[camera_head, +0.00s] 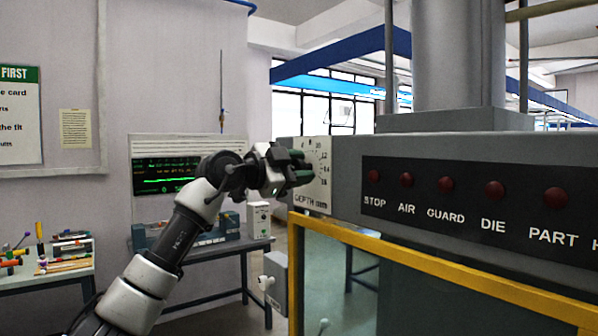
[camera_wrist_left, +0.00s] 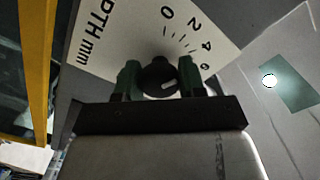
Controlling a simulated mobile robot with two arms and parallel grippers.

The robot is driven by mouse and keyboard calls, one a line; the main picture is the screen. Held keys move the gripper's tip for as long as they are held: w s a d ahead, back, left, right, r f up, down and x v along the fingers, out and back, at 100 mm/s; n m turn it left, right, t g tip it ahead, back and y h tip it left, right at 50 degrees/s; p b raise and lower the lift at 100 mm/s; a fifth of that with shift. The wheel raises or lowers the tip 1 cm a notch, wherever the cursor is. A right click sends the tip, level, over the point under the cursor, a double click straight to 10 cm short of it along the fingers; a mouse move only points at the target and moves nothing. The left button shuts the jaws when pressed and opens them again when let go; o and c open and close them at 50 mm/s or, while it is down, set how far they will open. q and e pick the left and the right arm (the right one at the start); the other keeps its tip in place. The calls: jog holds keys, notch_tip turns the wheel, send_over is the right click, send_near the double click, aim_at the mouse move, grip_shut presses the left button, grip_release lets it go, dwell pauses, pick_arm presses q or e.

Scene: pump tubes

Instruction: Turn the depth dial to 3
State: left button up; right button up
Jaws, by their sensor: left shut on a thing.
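The depth dial (camera_wrist_left: 153,80) is a dark round knob on a white scale plate (camera_head: 320,186) marked "DEPTH mm", on the left end of the grey machine. The scale plate also shows in the left wrist view (camera_wrist_left: 118,35), with 0, 2, 4 and another number that I cannot read surely. A short white mark on the knob points right and slightly up in that view. My left gripper (camera_head: 301,170) is at the plate; in the wrist view its green fingers (camera_wrist_left: 158,78) are shut on the knob's two sides. The knob is hidden in the head view. My right gripper is not in view.
A row of red lamps (camera_head: 446,184) labelled STOP, AIR, GUARD, DIE and PART runs along the machine front. A yellow guard frame (camera_head: 400,268) stands below it. A bench (camera_head: 215,250) is behind my arm, and a table (camera_head: 50,280) with tools stands at the left.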

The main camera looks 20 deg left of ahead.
pick_arm(q)
jog(key=shift+n, duration=0.4)
jog(key=o, duration=0.9)
jog(key=shift+o, duration=0.2)
jog(key=shift+s+a, duration=0.1)
jog(key=b+v, duration=0.4)
jog(key=v, duration=0.6)
jog(key=shift+s+a, duration=0.2)
jog(key=shift+a, duration=0.05)
